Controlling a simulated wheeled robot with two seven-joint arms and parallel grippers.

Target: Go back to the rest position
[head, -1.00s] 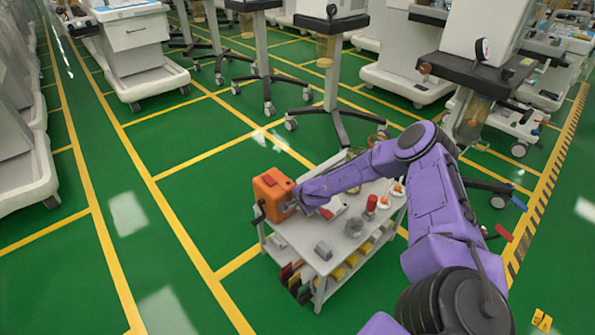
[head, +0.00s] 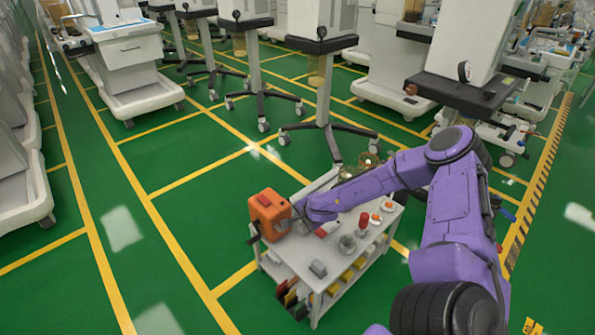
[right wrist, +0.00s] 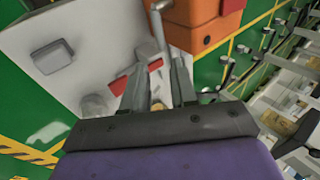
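My right arm, purple, reaches in from the right of the head view over a small white cart (head: 287,258). Its gripper (head: 302,222) is beside the orange box (head: 269,214) at the cart's left end, and partly hidden by the arm. In the right wrist view the two grey fingers of my right gripper (right wrist: 160,64) stand apart with nothing clearly held between them. The orange box (right wrist: 195,18) with its grey lever is just beyond the fingertips; I cannot tell whether they touch. My left gripper is in neither view.
The cart top also holds a grey block (head: 317,269), a glass jar (head: 347,244), a red-capped bottle (head: 363,222) and small orange-white items (head: 376,218). Wheeled stands (head: 322,100) and machines (head: 126,60) line the back. Green floor (head: 190,190) at left is open.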

